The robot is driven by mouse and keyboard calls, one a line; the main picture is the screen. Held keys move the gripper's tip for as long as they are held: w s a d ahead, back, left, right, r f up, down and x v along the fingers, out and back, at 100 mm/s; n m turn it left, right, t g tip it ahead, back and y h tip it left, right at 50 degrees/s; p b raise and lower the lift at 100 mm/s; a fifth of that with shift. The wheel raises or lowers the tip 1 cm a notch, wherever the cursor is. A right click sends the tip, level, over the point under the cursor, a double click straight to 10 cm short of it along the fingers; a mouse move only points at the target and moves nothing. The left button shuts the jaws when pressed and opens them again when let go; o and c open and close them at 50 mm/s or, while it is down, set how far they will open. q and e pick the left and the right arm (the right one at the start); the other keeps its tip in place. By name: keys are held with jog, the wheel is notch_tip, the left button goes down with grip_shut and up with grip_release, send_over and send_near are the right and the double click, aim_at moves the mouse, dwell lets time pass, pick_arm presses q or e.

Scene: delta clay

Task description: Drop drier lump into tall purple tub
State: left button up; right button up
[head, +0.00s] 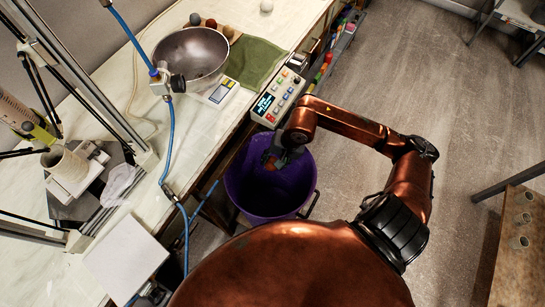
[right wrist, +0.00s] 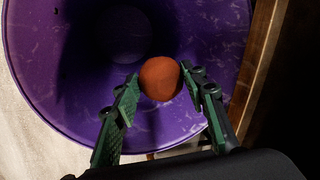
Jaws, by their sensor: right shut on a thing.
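The tall purple tub (head: 245,192) stands on the floor beside the white table, its mouth open upward. In the right wrist view the tub (right wrist: 35,60) fills most of the picture, and its inside looks empty. My right gripper (head: 276,160) is over the far part of the tub's mouth in the head view. In the right wrist view my right gripper (right wrist: 162,85) is shut on a reddish-orange lump (right wrist: 160,78), held between the two green-padded fingertips above the tub. The lump is small and partly hidden in the head view. My left gripper is out of view.
A blue hose hangs near the tub.

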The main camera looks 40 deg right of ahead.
jog(key=shift+f, duration=0.85)
jog(key=shift+f+b, duration=0.2)
jog(key=shift+b, duration=0.1)
jog(key=o, duration=1.5)
jog(key=shift+c, duration=0.2)
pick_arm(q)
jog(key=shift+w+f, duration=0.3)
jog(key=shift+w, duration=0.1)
